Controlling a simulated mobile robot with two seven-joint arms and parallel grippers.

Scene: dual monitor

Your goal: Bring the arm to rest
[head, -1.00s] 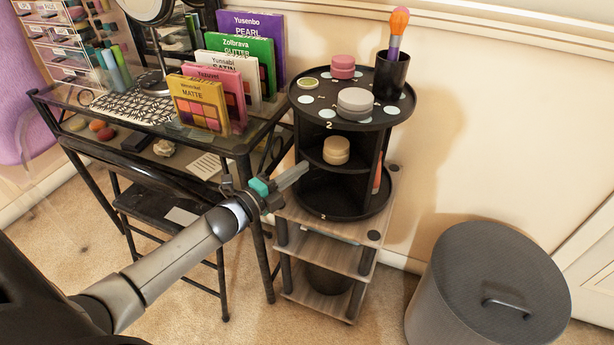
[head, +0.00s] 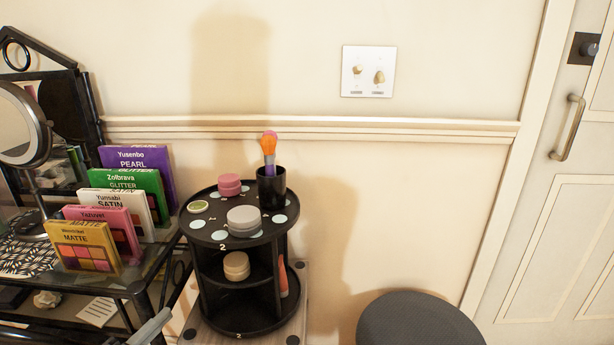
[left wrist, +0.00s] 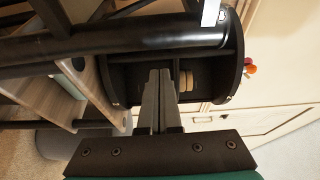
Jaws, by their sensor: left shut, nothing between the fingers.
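My left gripper (head: 152,328) shows only as grey fingertips at the bottom edge of the head view, left of the round black organizer (head: 240,295). In the left wrist view the gripper's two long fingers (left wrist: 160,85) lie together, shut and empty. They point towards the organizer (left wrist: 232,85), whose open shelf lies beyond them with a tan jar (left wrist: 186,80) beside the tips. Most of my left arm is outside the head view. My right gripper does not show.
The organizer bears jars and a brush cup (head: 271,188). A glass table (head: 150,275) with palette boxes (head: 88,247) and a round mirror (head: 22,125) stands at left. A grey bin (head: 418,320) stands at lower right. Wall and door lie behind.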

